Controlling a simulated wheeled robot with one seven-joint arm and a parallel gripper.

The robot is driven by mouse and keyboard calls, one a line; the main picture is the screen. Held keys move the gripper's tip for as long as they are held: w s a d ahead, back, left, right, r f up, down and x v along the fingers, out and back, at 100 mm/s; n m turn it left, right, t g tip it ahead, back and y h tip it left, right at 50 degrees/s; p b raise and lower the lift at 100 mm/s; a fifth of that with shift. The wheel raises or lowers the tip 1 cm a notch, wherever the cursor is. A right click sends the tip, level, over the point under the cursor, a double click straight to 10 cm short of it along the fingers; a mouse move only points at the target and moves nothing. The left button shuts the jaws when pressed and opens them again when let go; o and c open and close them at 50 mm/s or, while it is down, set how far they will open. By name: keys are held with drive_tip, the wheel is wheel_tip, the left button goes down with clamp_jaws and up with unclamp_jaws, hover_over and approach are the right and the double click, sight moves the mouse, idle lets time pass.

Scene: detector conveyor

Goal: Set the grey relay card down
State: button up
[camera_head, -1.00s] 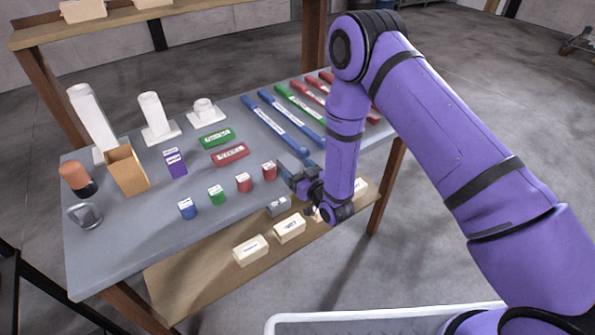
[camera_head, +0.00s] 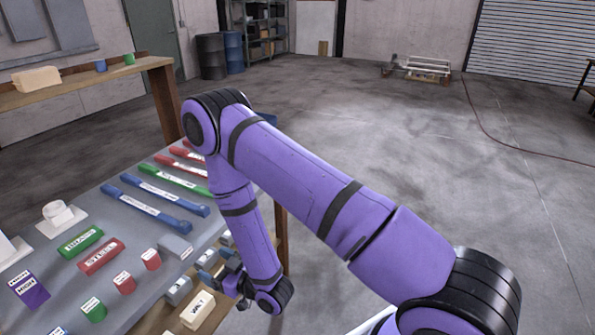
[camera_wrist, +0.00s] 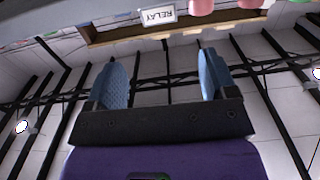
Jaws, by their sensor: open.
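A small grey block (camera_head: 179,290) lies at the front edge of the grey table (camera_head: 125,212). A larger grey block (camera_head: 176,247) lies further back, beside a red block. Which of them is the relay card cannot be read in the head view. My gripper (camera_head: 204,268) is by the table's front edge, right of both grey blocks. In the wrist view my gripper (camera_wrist: 161,75) is open, with nothing between its blue fingers.
Red blocks (camera_head: 124,283) and a green block (camera_head: 93,310) stand left of the grey blocks. Blue bars (camera_head: 155,198) and other coloured bars lie behind. A cream box (camera_head: 198,309) sits on the lower shelf in front.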

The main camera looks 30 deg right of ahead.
drive_tip(key=w+d+r+g+h, duration=0.3)
drive_tip(key=w+r, duration=0.5)
drive_tip(key=r, duration=0.6)
drive_tip(key=s+d+r+m+h, duration=0.1)
drive_tip(key=d+r+h, duration=0.1)
drive_tip(key=d+r, duration=0.3)
drive_tip(key=d+r+m+h, duration=0.1)
drive_tip(key=d+r+h, duration=0.15)
drive_tip(key=r, duration=0.55)
drive_tip(key=s+d+r+m+g+h, duration=0.1)
drive_tip(key=s+d+r+g, duration=0.1)
drive_tip(key=s+d+r, duration=0.35)
drive_tip(key=s+d+r+m+g+h, duration=0.1)
drive_tip(key=s+d+r+m+g, duration=0.15)
drive_tip(key=s+r, duration=0.45)
drive_tip(key=s+d+r+g, duration=0.1)
drive_tip(key=s+d+r, duration=0.1)
drive_tip(key=s, duration=0.7)
drive_tip(key=s+d+r+m+g, duration=0.1)
drive_tip(key=s, duration=0.8)
drive_tip(key=shift+d+r, duration=0.35)
drive_tip(key=shift+d, duration=0.05)
drive_tip(key=shift+s+h, duration=0.25)
drive_tip(key=shift+s, duration=0.2)
drive_tip(key=shift+c, duration=1.1)
